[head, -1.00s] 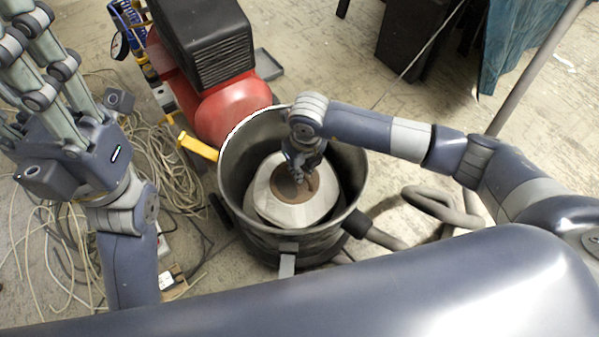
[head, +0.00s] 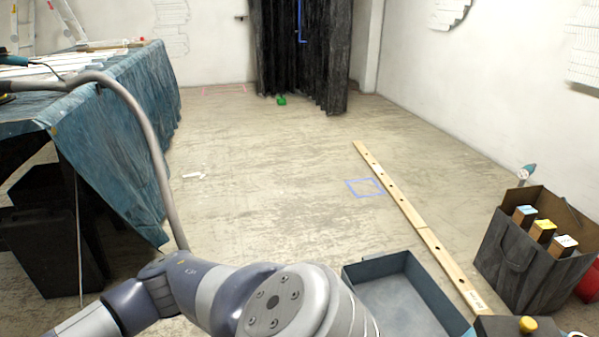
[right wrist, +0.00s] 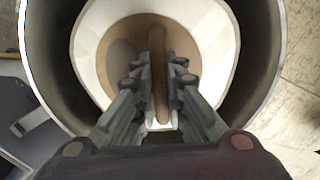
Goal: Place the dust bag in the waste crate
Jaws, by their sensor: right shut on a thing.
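In the right wrist view, the dust bag (right wrist: 213,45) is a pale, rounded thing with a brown middle and an upright brown strip. It sits inside a dark round drum (right wrist: 263,55). My right gripper (right wrist: 157,82) reaches down into the drum, its fingers closed on both sides of the brown strip. The bag's underside is hidden. In the head view, an open blue-grey crate (head: 395,295), likely the waste crate, stands on the floor at the bottom, its visible inside empty. My left gripper is in neither current view.
A long wooden strip (head: 415,225) lies on the floor beside the crate. A dark paper bag (head: 515,275) with several boxes stands at right. A cloth-draped table (head: 125,125) with dark bins (head: 45,235) below is at left.

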